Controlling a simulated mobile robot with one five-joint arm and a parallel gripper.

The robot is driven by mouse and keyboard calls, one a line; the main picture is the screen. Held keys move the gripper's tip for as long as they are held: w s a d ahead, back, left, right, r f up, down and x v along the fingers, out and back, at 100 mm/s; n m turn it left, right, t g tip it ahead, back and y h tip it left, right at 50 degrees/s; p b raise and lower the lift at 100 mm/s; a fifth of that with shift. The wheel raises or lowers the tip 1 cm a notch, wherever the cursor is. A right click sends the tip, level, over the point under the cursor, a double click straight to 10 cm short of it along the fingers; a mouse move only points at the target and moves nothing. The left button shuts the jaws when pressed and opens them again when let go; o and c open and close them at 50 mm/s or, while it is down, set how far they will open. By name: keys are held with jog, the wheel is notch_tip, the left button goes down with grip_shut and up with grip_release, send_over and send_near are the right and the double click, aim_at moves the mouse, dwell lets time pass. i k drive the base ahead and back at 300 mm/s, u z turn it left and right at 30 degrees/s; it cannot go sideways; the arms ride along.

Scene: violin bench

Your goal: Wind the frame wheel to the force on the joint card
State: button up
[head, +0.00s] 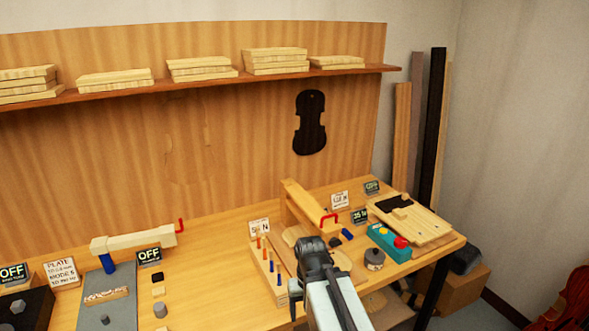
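A wooden frame (297,205) stands on the right half of the bench. A small red crank (330,219) sits at its near end and looks like the frame wheel. A black display (360,217) to the right of it seems to read 35 N. A white card (340,199) stands behind, with print too small to read surely. Another white card (259,227) stands to the left, ending in N, its figures unclear. My gripper (312,246) is at the end of my arm in front of the frame, apart from the crank in the picture. Its fingers are hidden or too small to judge.
A rack of small pegs (268,272) is left of my arm. Another red crank (181,226) is on a beam far left. Bare bench (215,270) lies between.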

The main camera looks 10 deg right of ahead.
aim_at(400, 243)
jog(key=u, duration=1.45)
jog(key=k, duration=0.4)
jog(key=z, duration=2.25)
jog(key=i, duration=1)
jog(key=u, duration=0.05)
